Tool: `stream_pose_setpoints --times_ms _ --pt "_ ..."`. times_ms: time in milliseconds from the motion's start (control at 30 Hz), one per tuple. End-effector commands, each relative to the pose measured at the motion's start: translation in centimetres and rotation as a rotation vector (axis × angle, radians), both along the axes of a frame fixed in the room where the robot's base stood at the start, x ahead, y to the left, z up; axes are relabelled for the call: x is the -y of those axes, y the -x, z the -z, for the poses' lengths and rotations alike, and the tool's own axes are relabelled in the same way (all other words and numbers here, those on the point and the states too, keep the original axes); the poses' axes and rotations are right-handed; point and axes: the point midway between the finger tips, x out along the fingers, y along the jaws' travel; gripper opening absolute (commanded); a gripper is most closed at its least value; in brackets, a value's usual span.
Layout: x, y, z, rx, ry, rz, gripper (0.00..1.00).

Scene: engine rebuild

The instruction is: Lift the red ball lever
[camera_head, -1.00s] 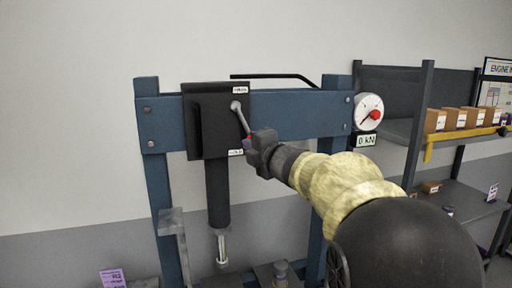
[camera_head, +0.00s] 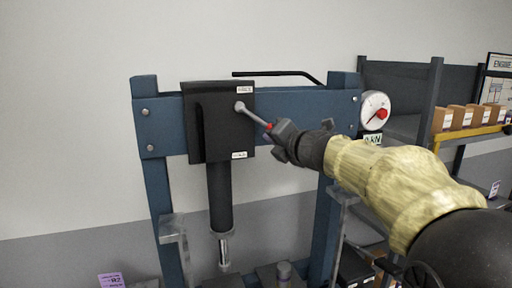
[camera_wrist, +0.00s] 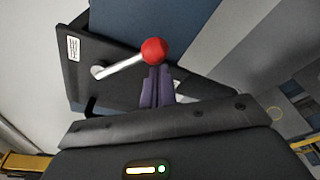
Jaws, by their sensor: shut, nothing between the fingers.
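The lever is a silver rod (camera_head: 254,117) on a round pivot on the press's black housing (camera_head: 228,132). It slants down to the right, ending in a red ball (camera_head: 269,127). In the wrist view the red ball (camera_wrist: 154,51) is fully visible at the end of the rod (camera_wrist: 122,65). My gripper (camera_head: 274,130) is at the ball from the lower right. Its purple fingers (camera_wrist: 156,70) are shut together with nothing between them. Their tips are right below the ball in the wrist view and appear to touch it.
The blue press frame (camera_head: 292,110) surrounds the housing, with a dial gauge (camera_head: 374,109) at its right. A thin black bar (camera_head: 272,74) runs above. A cylinder (camera_head: 220,198) hangs below the housing. Shelves with boxes (camera_head: 463,118) stand right. The wall left of the press is clear.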

Motion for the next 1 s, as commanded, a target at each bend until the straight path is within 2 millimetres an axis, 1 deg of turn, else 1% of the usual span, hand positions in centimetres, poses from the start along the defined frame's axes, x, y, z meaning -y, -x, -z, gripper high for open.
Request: stream_pose_setpoints --times_ms 100,200,500,733,1000 --pt "-0.4 0.0 -0.7 0.021 0.064 -0.013 0.0" --pt "-0.2 -0.1 -1.1 0.038 0.12 -0.015 0.0" --pt "2.1 -0.6 -2.1 0.078 0.255 0.008 0.0" --pt "2.8 -0.7 -2.2 0.084 0.282 0.019 0.0" --pt "2.9 -0.7 -2.2 0.084 0.282 0.02 0.0"
